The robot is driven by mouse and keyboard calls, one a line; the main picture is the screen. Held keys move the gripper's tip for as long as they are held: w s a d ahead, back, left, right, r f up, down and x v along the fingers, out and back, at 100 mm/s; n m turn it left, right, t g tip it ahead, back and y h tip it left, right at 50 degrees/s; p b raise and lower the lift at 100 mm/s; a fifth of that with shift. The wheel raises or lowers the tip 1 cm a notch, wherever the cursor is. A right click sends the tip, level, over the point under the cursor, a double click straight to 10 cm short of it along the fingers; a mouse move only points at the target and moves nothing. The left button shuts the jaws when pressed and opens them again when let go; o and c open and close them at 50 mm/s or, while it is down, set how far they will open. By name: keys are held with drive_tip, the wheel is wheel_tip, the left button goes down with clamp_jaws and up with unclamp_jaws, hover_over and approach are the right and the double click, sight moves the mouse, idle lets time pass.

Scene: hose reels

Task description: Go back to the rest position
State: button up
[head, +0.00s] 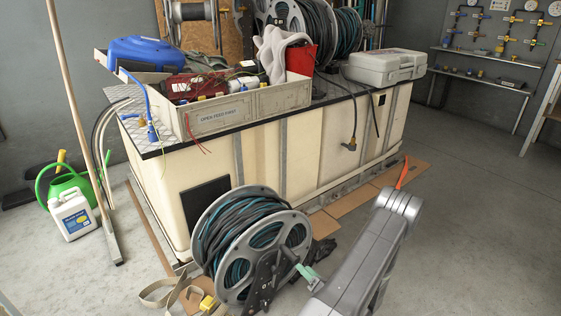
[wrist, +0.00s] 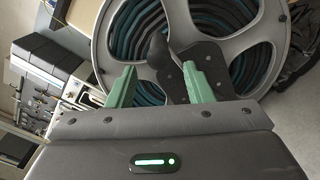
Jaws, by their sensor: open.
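My gripper (wrist: 158,85) shows in the wrist view with its two green fingers apart. A black bracket (wrist: 207,62) of the hose reel is behind the fingers; I cannot tell whether they touch it. The hose reel (wrist: 232,22), a grey wheel wound with black and teal hose, fills the upper part of that view. In the head view the reel (head: 232,222) stands upright on the floor against the cream cabinet. My gripper (head: 308,274) is at its lower right, close to the black bracket, with nothing seen held. My grey arm reaches in from the lower right.
The cream cabinet (head: 300,155) carries an open crate (head: 232,109), a grey case (head: 385,68) and more reels. A webbing strap (head: 160,292) lies on the floor by the reel. A pole (head: 80,120), jug (head: 73,215) and watering can (head: 66,184) stand left. The right floor is clear.

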sight(289, 254)
drive_tip(key=b+x, duration=0.2)
drive_tip(key=x, duration=0.7)
drive_tip(key=shift+w+a, duration=0.15)
drive_tip(key=shift+a, duration=0.1)
